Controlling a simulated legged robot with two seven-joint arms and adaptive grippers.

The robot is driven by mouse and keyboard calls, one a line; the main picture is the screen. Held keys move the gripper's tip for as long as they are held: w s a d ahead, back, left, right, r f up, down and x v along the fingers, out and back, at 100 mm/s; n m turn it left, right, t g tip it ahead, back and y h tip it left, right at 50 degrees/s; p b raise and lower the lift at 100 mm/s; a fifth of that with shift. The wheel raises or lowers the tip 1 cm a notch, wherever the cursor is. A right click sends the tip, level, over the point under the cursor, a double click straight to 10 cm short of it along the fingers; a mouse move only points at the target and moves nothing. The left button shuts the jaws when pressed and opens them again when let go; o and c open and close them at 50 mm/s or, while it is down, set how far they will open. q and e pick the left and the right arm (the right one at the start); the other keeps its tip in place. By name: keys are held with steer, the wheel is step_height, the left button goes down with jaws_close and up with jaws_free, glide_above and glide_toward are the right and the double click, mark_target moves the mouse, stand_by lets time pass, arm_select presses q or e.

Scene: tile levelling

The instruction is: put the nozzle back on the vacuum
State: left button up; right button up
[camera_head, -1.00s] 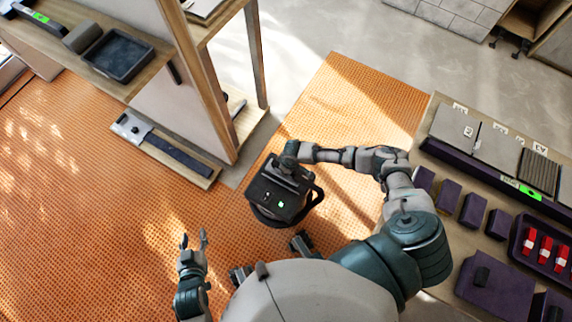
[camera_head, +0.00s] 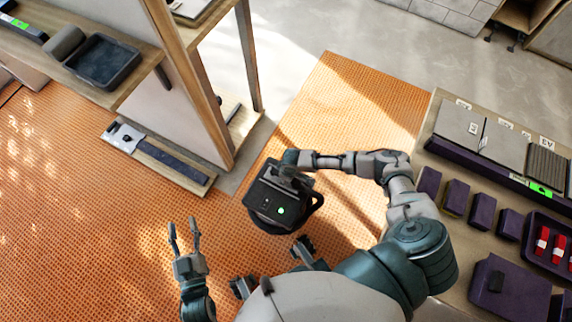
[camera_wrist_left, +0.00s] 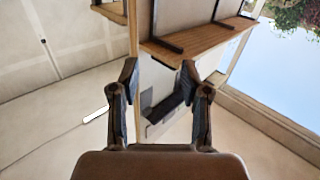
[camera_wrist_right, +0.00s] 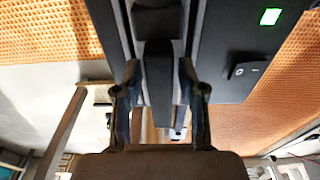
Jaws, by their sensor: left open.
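The vacuum (camera_head: 262,208) appears to be the dark boxy unit with a green light, on the orange floor in front of me. A black curved band shows on its right side. My right gripper (camera_head: 292,168) is at its top; in the right wrist view a dark bar-like handle (camera_wrist_right: 158,85) lies between the fingers (camera_wrist_right: 158,90), but whether they clamp it is unclear. My left gripper (camera_head: 184,232) is open and empty, left of the vacuum, its fingers pointing up the picture; the left wrist view shows nothing held (camera_wrist_left: 160,80). I cannot identify a separate nozzle.
A wooden shelf unit (camera_head: 215,120) stands at upper left, with a dark tray (camera_head: 103,62) above and a long dark bar (camera_head: 172,160) on its low board. A worktable (camera_head: 440,240) with tiles and purple blocks stands at right. Orange floor is clear at left.

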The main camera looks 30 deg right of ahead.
steer(key=shift+r, duration=0.5)
steer(key=r+p, duration=0.1)
steer(key=r, duration=0.1)
steer(key=r+p, duration=0.1)
steer(key=r, duration=0.1)
steer(key=r+p, duration=0.1)
steer(key=r, duration=0.1)
steer(key=shift+s+d, duration=0.15)
steer(key=shift+s, duration=0.1)
arm_select(q)
steer(key=s+a+f+g+y+p, duration=0.1)
steer(key=s+a+f+g, duration=0.3)
steer(key=s+f+g, duration=0.4)
step_height(320, 180, down, 2)
steer(key=shift+s+g+y+p, duration=0.3)
steer(key=shift+g+y+p, duration=0.1)
steer(key=shift+g+y, duration=0.4)
arm_select(e)
steer(key=r, duration=0.5)
steer(key=shift+s+d, duration=0.15)
steer(key=shift+s, duration=0.25)
steer(key=shift+r, duration=0.1)
